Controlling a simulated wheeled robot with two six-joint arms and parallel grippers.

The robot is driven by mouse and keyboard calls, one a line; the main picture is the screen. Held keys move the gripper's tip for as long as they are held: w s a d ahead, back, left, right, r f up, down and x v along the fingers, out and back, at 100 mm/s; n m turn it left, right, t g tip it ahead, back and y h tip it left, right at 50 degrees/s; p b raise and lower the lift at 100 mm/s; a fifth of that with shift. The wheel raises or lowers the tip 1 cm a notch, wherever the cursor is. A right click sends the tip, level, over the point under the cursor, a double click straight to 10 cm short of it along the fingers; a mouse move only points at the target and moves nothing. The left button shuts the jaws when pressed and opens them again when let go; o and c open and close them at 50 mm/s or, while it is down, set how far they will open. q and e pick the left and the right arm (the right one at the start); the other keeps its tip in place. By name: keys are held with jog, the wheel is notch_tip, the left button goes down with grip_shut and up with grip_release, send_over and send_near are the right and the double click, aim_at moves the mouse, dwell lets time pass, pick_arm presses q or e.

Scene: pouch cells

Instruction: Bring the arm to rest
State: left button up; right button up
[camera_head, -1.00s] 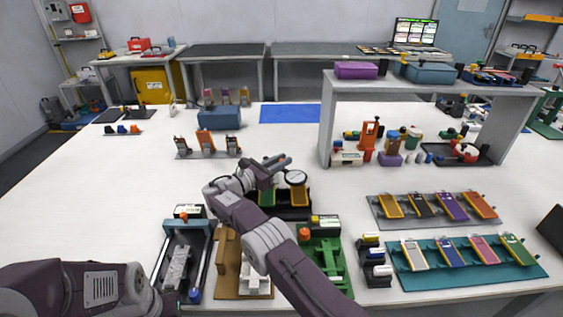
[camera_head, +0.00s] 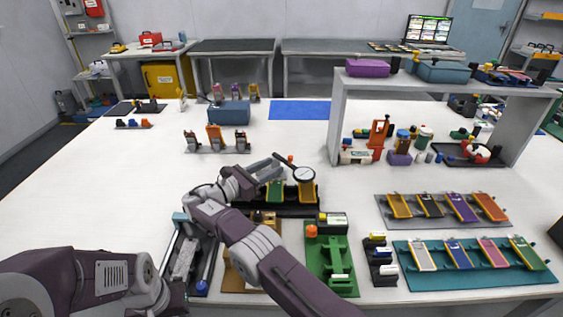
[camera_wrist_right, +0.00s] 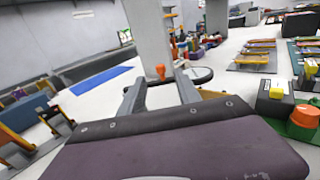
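My right arm reaches up from the bottom of the head view. Its gripper (camera_head: 266,165) is over the table, just left of a round dial gauge (camera_head: 304,174). In the right wrist view the two grey fingers (camera_wrist_right: 160,92) are apart with nothing visibly held between them. The gauge's dark disc (camera_wrist_right: 195,74) lies beyond the fingertips.
A black fixture with green and yellow pouch cells (camera_head: 275,190) is under the right gripper. A green fixture (camera_head: 338,262) stands right of my forearm. Pouch cells lie on a teal mat (camera_head: 440,280). A grey shelf (camera_head: 337,120) stands at right. The left tabletop (camera_head: 80,190) is clear.

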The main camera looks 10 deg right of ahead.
jog(key=shift+s+a, duration=0.15)
jog(key=shift+a, duration=0.1)
